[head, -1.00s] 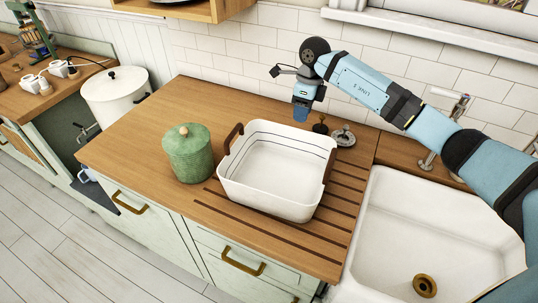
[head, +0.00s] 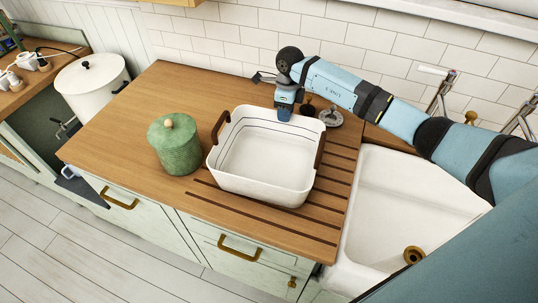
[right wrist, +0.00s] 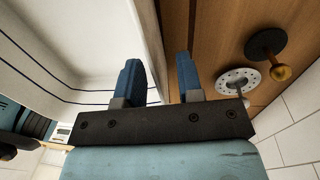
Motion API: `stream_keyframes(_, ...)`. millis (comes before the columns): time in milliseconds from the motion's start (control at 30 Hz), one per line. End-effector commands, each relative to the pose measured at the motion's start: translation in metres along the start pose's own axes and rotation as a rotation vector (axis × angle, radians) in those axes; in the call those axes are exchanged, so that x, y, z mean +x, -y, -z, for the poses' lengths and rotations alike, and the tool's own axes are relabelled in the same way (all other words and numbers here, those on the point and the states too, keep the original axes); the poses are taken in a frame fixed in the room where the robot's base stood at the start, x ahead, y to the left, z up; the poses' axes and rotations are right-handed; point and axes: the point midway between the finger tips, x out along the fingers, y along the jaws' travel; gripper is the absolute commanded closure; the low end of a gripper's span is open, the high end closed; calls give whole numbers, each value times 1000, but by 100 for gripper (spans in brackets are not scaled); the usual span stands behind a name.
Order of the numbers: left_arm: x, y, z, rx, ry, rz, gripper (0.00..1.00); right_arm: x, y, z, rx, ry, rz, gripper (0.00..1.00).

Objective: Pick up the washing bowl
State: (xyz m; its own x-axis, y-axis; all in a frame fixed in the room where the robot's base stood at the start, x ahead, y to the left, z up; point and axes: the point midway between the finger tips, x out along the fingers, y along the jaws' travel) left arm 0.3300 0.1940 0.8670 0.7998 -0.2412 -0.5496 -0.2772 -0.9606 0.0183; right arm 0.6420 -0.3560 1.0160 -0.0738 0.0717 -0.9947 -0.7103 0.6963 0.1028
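The washing bowl (head: 262,184) is a white, square bowl with brown side handles and dark lines inside. It stands upright on the wooden counter. My right gripper (head: 284,114) is at the bowl's back rim, pointing down. In the right wrist view my right gripper (right wrist: 158,72) has its two blue fingers apart. One finger is over the inside of the washing bowl (right wrist: 95,40) and the other is over the wood outside, with the wall between them. I see no firm contact with the wall. My left gripper is out of view.
A green lidded jar (head: 175,146) stands left of the bowl, and a white lidded pot (head: 92,85) farther left. A dark stopper (head: 308,110) and a metal drain part (head: 331,117) lie close behind the bowl. The sink (head: 400,205) is at right. The counter's back left is clear.

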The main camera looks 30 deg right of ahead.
Motion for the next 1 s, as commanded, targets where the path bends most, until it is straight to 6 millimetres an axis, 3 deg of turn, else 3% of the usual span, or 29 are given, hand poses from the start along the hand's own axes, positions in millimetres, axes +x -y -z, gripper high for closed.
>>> stream_keyframes(200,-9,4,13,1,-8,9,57,30,-5,3,1,-1,-3,66)
stream_keyframes(500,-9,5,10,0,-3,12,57,38,-4,2,0,0,-1,66)
stream_keyframes(533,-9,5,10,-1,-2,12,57,38,-4,3,0,0,-1,68)
stream_keyframes(667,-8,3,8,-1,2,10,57,38,-4,3,0,0,-1,98)
stream_keyframes(1000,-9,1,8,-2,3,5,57,37,-4,2,0,1,-1,100)
